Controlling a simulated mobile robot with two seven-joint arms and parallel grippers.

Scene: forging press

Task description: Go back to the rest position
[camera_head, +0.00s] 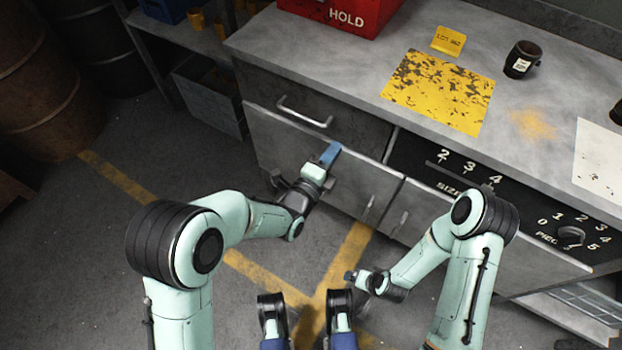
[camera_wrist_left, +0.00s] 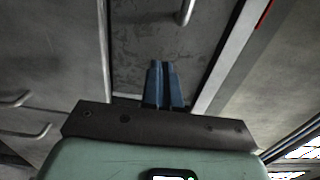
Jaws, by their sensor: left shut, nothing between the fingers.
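My left gripper (camera_head: 331,153) is in front of the grey cabinet front (camera_head: 350,180), just below the drawer handle (camera_head: 305,112) and to its right. Its blue fingers are together and hold nothing. The left wrist view shows the closed fingers (camera_wrist_left: 162,85) pointing at a grey panel, with a handle (camera_wrist_left: 186,12) beyond them. I cannot tell whether the fingertips touch the panel. My right arm is bent at the lower right, and its gripper (camera_head: 352,276) is small and low over the floor, apart from the cabinet. Its finger opening is not clear.
The worktop (camera_head: 375,65) holds a red HOLD box (camera_head: 345,15), a yellow mat (camera_head: 440,90), a yellow sign (camera_head: 448,41) and a dark mug (camera_head: 522,59). A black numbered panel (camera_head: 470,165) is at the right. Barrels (camera_head: 45,100) stand at left; floor between is clear.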

